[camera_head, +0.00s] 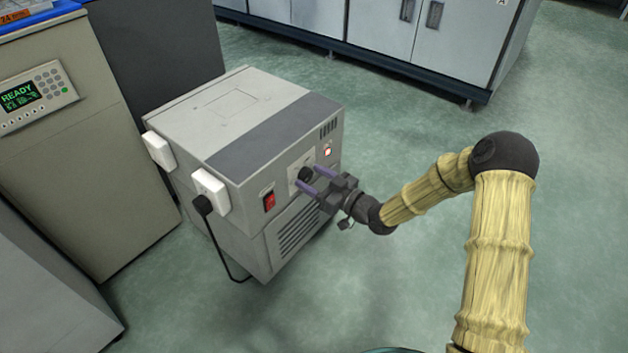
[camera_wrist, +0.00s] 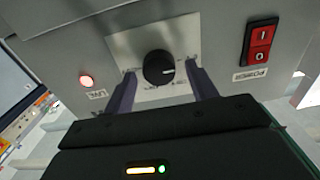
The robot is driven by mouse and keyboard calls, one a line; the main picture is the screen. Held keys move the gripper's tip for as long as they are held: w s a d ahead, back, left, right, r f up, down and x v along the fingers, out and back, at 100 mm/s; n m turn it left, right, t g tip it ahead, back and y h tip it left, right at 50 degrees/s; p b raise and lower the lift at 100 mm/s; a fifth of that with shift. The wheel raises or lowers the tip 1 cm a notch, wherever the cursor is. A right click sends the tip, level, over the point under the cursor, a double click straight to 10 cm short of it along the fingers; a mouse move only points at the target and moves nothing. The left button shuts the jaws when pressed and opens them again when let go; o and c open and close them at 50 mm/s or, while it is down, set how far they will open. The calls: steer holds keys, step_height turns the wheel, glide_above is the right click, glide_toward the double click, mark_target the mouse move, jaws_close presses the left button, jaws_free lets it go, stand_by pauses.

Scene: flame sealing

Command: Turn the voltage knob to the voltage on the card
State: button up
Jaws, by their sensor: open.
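The black voltage knob (camera_wrist: 158,68) sits on a pale plate (camera_wrist: 122,47) on the grey machine's front. Its white mark points right in the wrist view; the print around it is too small to read. The knob also shows in the head view (camera_head: 305,174), partly behind the fingers. My gripper (camera_head: 307,177) is open, with its purple fingers reaching toward the panel. In the wrist view, one finger of my gripper (camera_wrist: 161,74) is on each side of the knob, with gaps visible. I cannot make out a voltage card in either view.
The grey machine (camera_head: 215,110) has a red power switch (camera_head: 269,201) and a lit red lamp (camera_head: 327,152) on its front. White plugs (camera_head: 210,190) and a black cable are on its side. A cabinet with a READY display (camera_head: 22,95) stands left. Floor right is clear.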

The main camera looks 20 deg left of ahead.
steer(key=shift+c, duration=0.3)
steer(key=c, duration=0.9)
steer(key=shift+r+m+p, duration=0.1)
steer(key=shift+m+p, duration=0.3)
steer(key=shift+p, duration=0.25)
steer(key=shift+d+m+p, duration=0.1)
steer(key=shift+m+p, duration=0.4)
steer(key=shift+p, duration=0.2)
steer(key=m+p, duration=0.3)
steer(key=shift+w+r+p, duration=0.1)
steer(key=shift+p, duration=0.3)
steer(key=m+p, duration=0.2)
steer(key=m, duration=0.1)
steer(key=shift+m+p, duration=0.35)
steer(key=shift+m, duration=0.05)
steer(key=shift+d+f+m+p, duration=0.1)
steer(key=shift+f+m+p, duration=0.2)
steer(key=shift+m, duration=0.55)
steer(key=shift+f+m+p, duration=0.1)
steer(key=shift+m+p, duration=0.25)
steer(key=shift+m, duration=0.5)
